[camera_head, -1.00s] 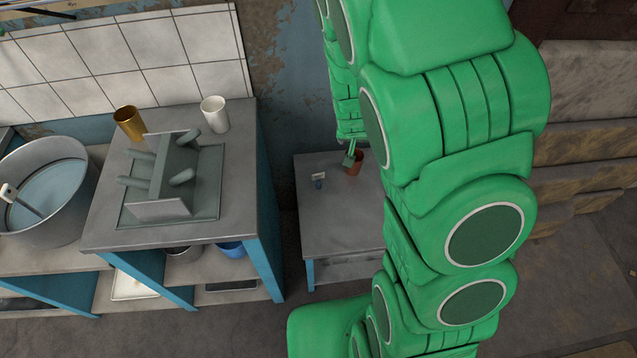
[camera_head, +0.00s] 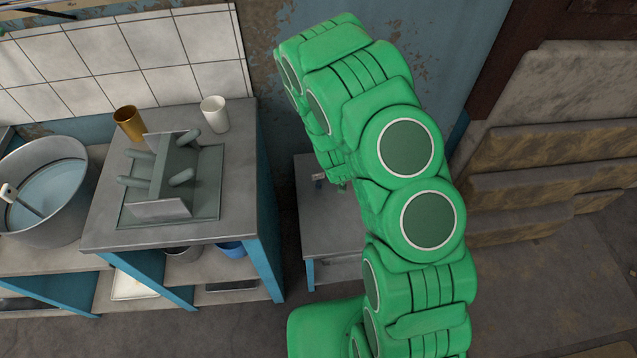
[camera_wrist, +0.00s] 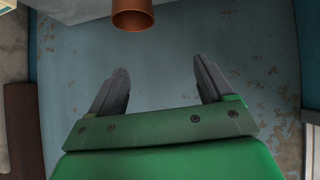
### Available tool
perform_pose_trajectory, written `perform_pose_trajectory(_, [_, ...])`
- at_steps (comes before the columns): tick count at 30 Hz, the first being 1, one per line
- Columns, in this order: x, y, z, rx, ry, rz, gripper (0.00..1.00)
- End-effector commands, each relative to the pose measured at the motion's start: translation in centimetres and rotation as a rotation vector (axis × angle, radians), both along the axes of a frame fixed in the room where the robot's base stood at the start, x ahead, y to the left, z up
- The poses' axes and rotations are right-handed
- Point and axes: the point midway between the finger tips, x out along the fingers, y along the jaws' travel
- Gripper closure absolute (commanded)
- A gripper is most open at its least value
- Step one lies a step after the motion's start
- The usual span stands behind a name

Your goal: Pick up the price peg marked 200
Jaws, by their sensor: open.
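A small peg-like piece with a pale tag (camera_head: 318,177) and a bluish base stands on the low grey table (camera_head: 315,225) in the head view. Its marking is too small to read, so I cannot tell if it says 200. My gripper is mostly hidden behind my green arm in the head view, close to the right of the tagged piece. In the wrist view my gripper (camera_wrist: 160,82) is open, with nothing between its fingers. No peg shows in the wrist view.
A copper-coloured cup (camera_wrist: 132,14) shows at the top of the wrist view, beyond the fingers. At left, a taller bench (camera_head: 100,235) holds a grey rack (camera_head: 172,180), a brass cup (camera_head: 129,123) and a white cup (camera_head: 215,114). A large pot (camera_head: 45,225) stands further left.

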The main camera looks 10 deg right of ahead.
Motion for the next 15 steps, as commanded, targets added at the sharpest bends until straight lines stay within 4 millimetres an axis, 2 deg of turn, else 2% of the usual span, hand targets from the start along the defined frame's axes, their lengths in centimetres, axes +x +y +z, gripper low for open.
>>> perform_pose_trajectory(1, [-0.2,0.2,-1.0,-0.001,-0.010,0.013,0.19])
perform_pose_trajectory(8, [-0.3,1.7,-4.1,0.007,-0.095,0.079,0.19])
perform_pose_trajectory(15, [-1.3,3.6,-7.1,0.026,-0.178,0.154,0.19])
